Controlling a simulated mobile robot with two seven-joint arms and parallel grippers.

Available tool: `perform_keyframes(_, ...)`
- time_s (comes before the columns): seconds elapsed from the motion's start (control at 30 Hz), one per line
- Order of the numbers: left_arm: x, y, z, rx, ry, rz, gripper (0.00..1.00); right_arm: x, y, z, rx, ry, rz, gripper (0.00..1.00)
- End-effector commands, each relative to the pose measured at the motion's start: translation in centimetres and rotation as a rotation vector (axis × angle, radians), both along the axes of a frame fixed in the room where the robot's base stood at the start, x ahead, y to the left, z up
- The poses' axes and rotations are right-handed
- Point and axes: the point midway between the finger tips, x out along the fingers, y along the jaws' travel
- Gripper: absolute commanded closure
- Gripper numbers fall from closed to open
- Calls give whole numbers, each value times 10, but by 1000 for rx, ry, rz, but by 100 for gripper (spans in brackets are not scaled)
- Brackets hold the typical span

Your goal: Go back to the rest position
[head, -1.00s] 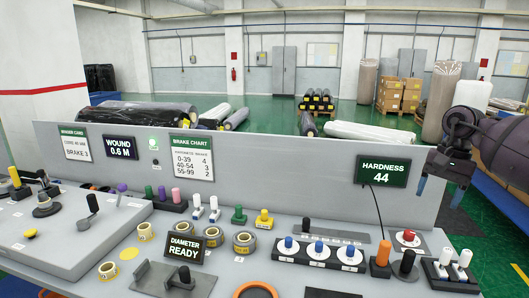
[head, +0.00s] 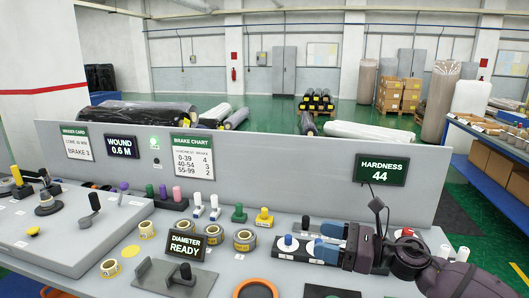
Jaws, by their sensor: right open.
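My right gripper (head: 322,241) is over the right half of the desk, low by the row of white dials. Its two blue fingertips point left and stand apart, so it is open. No object shows held in it. My purple and dark right arm comes in from the lower right corner. A blue-capped dial (head: 288,241) stands just left of the fingertips. The gripper and arm hide most of the other dials in that row. I cannot tell whether a fingertip touches one. My left gripper is not in view.
The grey desk has an upright back panel (head: 270,170) behind the gripper, with a HARDNESS 44 display (head: 381,170). A dark knob (head: 306,223), a yellow knob (head: 264,217) and several tape rolls (head: 244,240) stand nearby. Blue shelving (head: 485,140) is at the right.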

Motion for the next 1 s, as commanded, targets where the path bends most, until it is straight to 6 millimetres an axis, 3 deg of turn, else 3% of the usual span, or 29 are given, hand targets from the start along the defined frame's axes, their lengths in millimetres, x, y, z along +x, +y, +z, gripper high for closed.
perform_keyframes(0.13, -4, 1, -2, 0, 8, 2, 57, -9, -2, 0, 319, 233, -177, 33)
perform_keyframes(0.27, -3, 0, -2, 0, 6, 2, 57, -15, -19, -6, 598, 452, -336, 33)
perform_keyframes(0.57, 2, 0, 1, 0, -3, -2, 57, -49, -79, -55, 1245, 963, -713, 33)
perform_keyframes(0.77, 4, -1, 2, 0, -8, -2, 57, -99, -118, -108, 1674, 1273, -988, 33)
perform_keyframes(1.0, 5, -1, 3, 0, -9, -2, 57, -188, -144, -166, 2164, 1555, -1354, 33)
